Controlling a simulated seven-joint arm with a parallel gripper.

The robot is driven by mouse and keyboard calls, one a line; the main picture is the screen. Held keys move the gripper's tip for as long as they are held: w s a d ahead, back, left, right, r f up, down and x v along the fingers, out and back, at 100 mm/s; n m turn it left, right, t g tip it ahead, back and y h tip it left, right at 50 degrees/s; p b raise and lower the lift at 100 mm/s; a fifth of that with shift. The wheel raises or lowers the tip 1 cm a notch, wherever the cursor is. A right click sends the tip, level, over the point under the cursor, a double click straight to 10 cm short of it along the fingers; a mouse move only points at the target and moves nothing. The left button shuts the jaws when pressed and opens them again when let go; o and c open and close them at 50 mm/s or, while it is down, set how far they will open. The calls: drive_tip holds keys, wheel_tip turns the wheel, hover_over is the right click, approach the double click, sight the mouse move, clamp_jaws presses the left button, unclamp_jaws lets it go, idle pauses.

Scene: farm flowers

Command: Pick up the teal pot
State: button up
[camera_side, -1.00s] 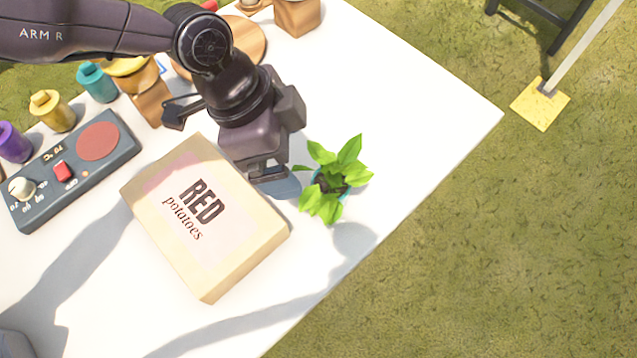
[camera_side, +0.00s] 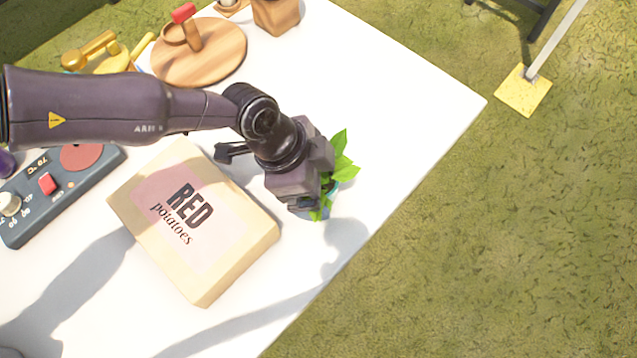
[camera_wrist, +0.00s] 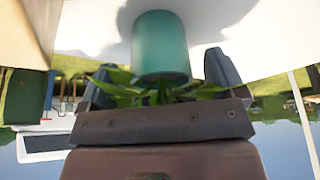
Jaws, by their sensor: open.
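The teal pot (camera_wrist: 160,45) stands on the white table and shows upside down in the wrist view, with its green leaves below it in the picture. In the side view my gripper covers most of the pot, and green leaves (camera_side: 343,165) stick out to its right. My gripper (camera_side: 314,205) is over the plant, and its fingers (camera_wrist: 162,75) are open on either side of the pot in the wrist view. I cannot tell whether the fingers touch the pot.
A box marked RED potatoes (camera_side: 195,225) lies just left of my gripper. A dark hot plate (camera_side: 60,190) with a red switch is farther left. A round wooden board (camera_side: 200,55) and a wooden block (camera_side: 276,14) are at the back. The table is clear to the right.

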drive_tip(key=shift+x, duration=0.8)
drive_tip(key=shift+c, duration=0.5)
drive_tip(key=shift+r, duration=0.1)
drive_tip(key=c, duration=1)
